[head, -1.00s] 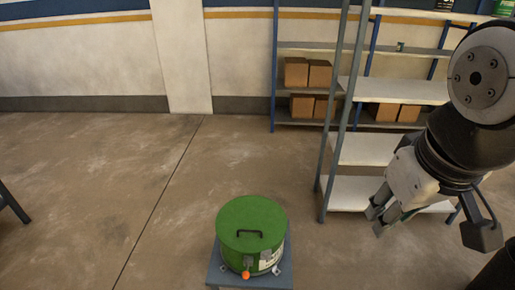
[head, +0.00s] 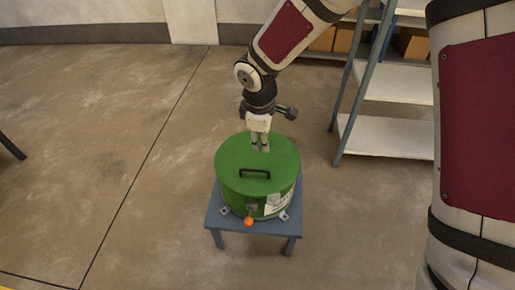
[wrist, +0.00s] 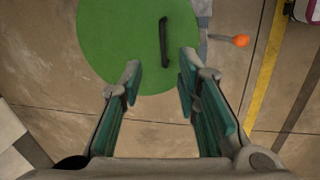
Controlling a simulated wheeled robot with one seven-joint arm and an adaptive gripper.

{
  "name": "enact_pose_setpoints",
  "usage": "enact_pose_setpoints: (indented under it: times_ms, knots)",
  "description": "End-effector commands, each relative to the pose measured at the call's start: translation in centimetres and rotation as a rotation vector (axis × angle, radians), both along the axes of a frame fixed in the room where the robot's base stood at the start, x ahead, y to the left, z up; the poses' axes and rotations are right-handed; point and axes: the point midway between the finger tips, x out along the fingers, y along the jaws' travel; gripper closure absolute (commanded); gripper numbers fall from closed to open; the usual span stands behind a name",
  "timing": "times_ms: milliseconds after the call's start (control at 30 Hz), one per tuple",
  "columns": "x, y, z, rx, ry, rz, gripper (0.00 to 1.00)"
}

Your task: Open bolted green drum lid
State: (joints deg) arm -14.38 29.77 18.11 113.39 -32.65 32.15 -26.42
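The green drum (head: 240,199) stands upright on a small grey-blue table, with its round green lid (head: 232,167) on top. A black handle (head: 254,174) is on the lid; it also shows in the wrist view (wrist: 164,42). An orange knob (head: 248,222) sticks out at the drum's front, on a grey lever in the wrist view (wrist: 241,41). My gripper (head: 260,148) points down over the far part of the lid, behind the handle. In the wrist view my gripper (wrist: 160,75) is open and empty, with the lid's edge beyond its fingertips. I cannot tell its exact height above the lid.
The small table (head: 270,227) has little free top around the drum. A metal shelf unit (head: 385,135) with boxes stands behind to the right. Concrete floor (head: 120,130) at left is clear. A yellow floor line (wrist: 265,70) shows in the wrist view.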

Motion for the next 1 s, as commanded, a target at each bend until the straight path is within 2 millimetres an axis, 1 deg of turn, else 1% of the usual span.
enact_pose_setpoints:
  times_ms: [33,100,233,367,467,800,1000]
  knots:
    - [0.2,0.9,-2.0,0.003,0.012,0.032,0.70]
    - [0.3,1.8,-3.3,0.005,0.018,0.067,0.70]
    - [0.4,2.6,-4.5,0.010,0.024,0.095,0.70]
    - [0.6,2.6,-5.5,0.008,0.025,0.097,0.70]
    - [0.9,2.6,-7.1,0.008,0.025,0.096,0.70]
    - [2.2,2.5,-13.7,0.008,0.025,0.095,0.70]
    - [2.8,2.5,-16.5,0.008,0.023,0.094,0.70]
